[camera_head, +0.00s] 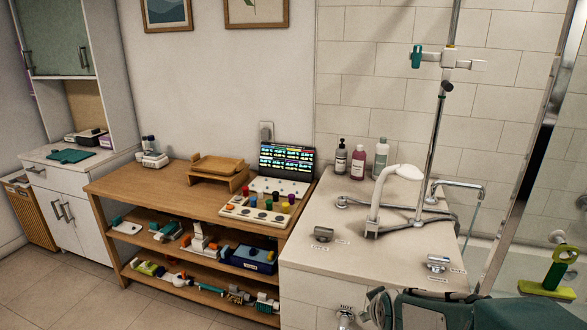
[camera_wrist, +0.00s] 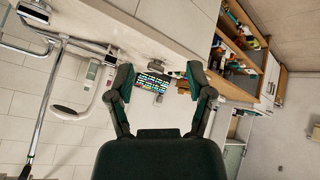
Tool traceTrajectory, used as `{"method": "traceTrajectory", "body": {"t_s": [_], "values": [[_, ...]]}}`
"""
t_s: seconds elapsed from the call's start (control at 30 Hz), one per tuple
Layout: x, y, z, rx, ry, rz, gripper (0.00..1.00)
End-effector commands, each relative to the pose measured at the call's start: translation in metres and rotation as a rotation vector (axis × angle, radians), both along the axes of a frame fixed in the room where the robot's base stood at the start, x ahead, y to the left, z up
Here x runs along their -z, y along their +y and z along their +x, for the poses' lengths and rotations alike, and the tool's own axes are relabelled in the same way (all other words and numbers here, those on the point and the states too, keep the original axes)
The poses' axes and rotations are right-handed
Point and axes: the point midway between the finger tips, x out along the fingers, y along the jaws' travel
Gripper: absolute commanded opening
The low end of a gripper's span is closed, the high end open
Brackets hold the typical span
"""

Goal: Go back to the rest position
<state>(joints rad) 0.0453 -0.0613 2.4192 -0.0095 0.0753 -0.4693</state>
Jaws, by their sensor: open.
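My gripper (camera_wrist: 158,82) shows in the wrist view with its two dark fingers spread wide apart and nothing between them. Beyond the gap I see the small lit screen with colored rows, some distance away. In the head view, part of my dark green arm (camera_head: 432,312) is at the bottom edge, in front of the white sink counter (camera_head: 300,252). The fingertips cannot be made out in the head view.
A glass panel and pole are at right. The floor at lower left is clear.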

Motion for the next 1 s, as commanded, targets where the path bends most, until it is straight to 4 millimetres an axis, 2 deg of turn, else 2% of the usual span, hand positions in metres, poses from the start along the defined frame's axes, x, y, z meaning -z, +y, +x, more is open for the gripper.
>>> {"method": "traceTrajectory", "body": {"t_s": [0.03,0.1,0.3,0.5,0.6,0.73,0.93,0.97,1.0], "values": [[-0.016,0.002,-0.012,0.023,0.004,0.022,0.67],[-0.031,0.005,-0.029,0.059,0.026,0.057,0.67],[-0.069,0.012,-0.085,0.165,0.090,0.147,0.67],[-0.095,0.017,-0.146,0.273,0.153,0.227,0.67],[-0.101,0.018,-0.170,0.316,0.178,0.255,0.67],[-0.104,0.019,-0.187,0.346,0.201,0.273,0.67],[-0.104,0.019,-0.190,0.353,0.208,0.277,0.67],[-0.104,0.019,-0.190,0.352,0.207,0.277,0.57],[-0.104,0.019,-0.190,0.352,0.207,0.277,0.57]]}}
